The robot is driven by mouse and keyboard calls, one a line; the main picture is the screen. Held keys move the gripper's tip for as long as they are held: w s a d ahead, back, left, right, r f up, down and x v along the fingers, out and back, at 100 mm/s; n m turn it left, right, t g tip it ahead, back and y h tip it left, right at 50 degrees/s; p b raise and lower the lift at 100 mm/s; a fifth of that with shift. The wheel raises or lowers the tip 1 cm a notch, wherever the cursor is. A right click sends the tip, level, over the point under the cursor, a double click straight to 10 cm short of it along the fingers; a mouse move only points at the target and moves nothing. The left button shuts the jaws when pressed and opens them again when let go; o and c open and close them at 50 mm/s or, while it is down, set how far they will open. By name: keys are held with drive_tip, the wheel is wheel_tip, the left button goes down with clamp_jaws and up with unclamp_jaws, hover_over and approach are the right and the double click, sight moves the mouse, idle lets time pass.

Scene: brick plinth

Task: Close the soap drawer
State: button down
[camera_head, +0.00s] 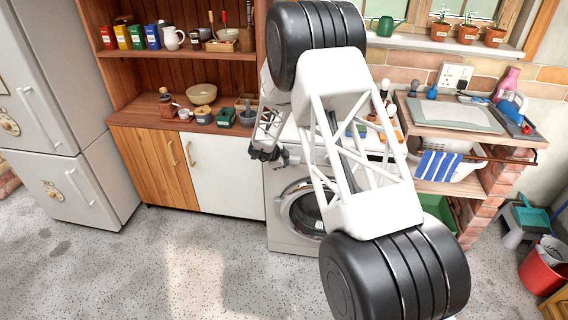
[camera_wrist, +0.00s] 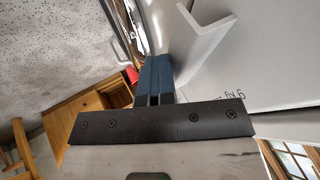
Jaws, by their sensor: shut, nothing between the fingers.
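A white angled piece, seemingly the open soap drawer (camera_wrist: 208,38), sticks out from the white machine front just right of the fingers. A small gap seems to lie between them, but contact is hard to tell. In the head view the drawer cannot be made out behind my gripper and arm.
A wooden cabinet (camera_head: 155,165) with a white door (camera_head: 225,172) stands left of the machine. Bowls and pots (camera_head: 203,95) stand on its top. The speckled floor (camera_head: 190,260) in front is clear.

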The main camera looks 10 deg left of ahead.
drive_tip(key=shift+w+r, duration=0.1)
drive_tip(key=shift+w, duration=0.1)
drive_tip(key=s+a+r, duration=0.3)
drive_tip(key=s+r, duration=0.4)
drive_tip(key=s, duration=0.2)
drive_tip(key=shift+a+r, duration=0.4)
idle(0.4)
